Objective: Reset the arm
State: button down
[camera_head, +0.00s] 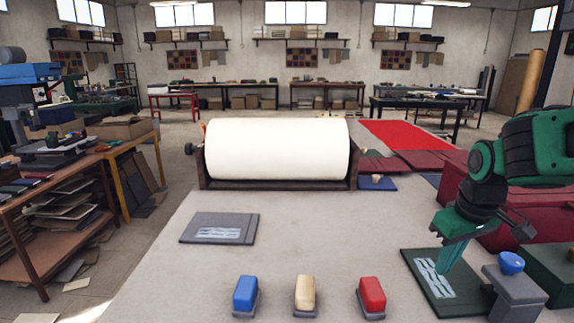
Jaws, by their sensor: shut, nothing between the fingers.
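My green and black arm (520,150) reaches in from the right edge and bends downward. My gripper (446,266) is at its lower end, pointing down, shut and empty. It is over a dark green board (413,262) with a pale wavy pattern at the front right of the table. I cannot tell whether the fingertips touch the board.
A grey block with a blue knob (510,263) stands close right of my gripper. Blue (245,292), cream (305,291) and red (372,293) blocks line the front. A grey board (193,226) lies left; a large white roller (277,149) stands behind. The table's middle is clear.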

jog(key=s+a+m+t, duration=0.1)
jog(key=a, duration=0.1)
jog(key=s+a+m+t, duration=0.1)
jog(key=s, duration=0.1)
jog(key=shift+s+a+f+m, duration=0.15)
jog(key=shift+a+f+m, duration=0.15)
jog(key=shift+a+f, duration=0.1)
jog(key=s+d+f+m+g, duration=0.1)
jog(key=s+d+m+g, duration=0.1)
jog(key=s+d, duration=0.3)
jog(key=s+d+f+m+g, duration=0.1)
jog(key=s+d+m, duration=0.3)
jog(key=s, duration=0.8)
jog(key=shift+d+m+g, duration=0.3)
jog(key=shift+d+g, duration=0.5)
jog(key=shift+d, duration=0.15)
jog(key=shift+w+f, duration=0.25)
jog(key=shift+w, duration=0.35)
